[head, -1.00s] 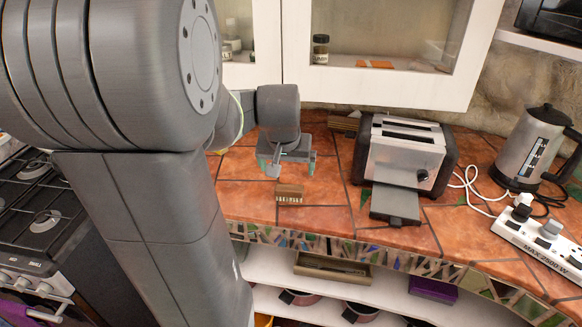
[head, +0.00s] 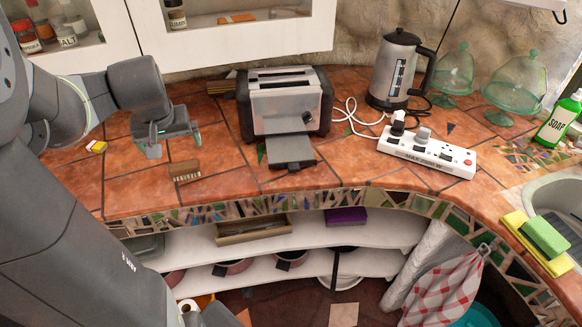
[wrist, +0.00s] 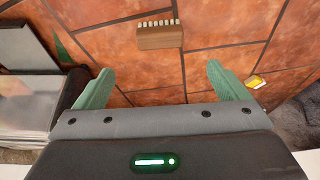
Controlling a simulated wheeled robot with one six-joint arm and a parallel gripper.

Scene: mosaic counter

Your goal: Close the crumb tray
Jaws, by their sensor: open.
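The crumb tray (head: 290,151) is a flat grey tray sticking out of the front base of the toaster (head: 285,105), over the tiled counter. The toaster is silver with black ends and a dark knob on its front right. My gripper (head: 176,148) is open and empty above the counter, to the left of the toaster and apart from it. In the wrist view my gripper's two green fingers (wrist: 158,88) are spread with only counter between them. The grey tray (wrist: 32,43) also shows at the upper left there, beside part of the toaster (wrist: 28,102).
A small wooden brush (head: 185,171) lies on the counter just in front of my gripper. A yellow item (head: 97,147) lies to the left. A kettle (head: 396,70), a power strip (head: 427,150) and a white cord are right of the toaster. The counter before the tray is narrow.

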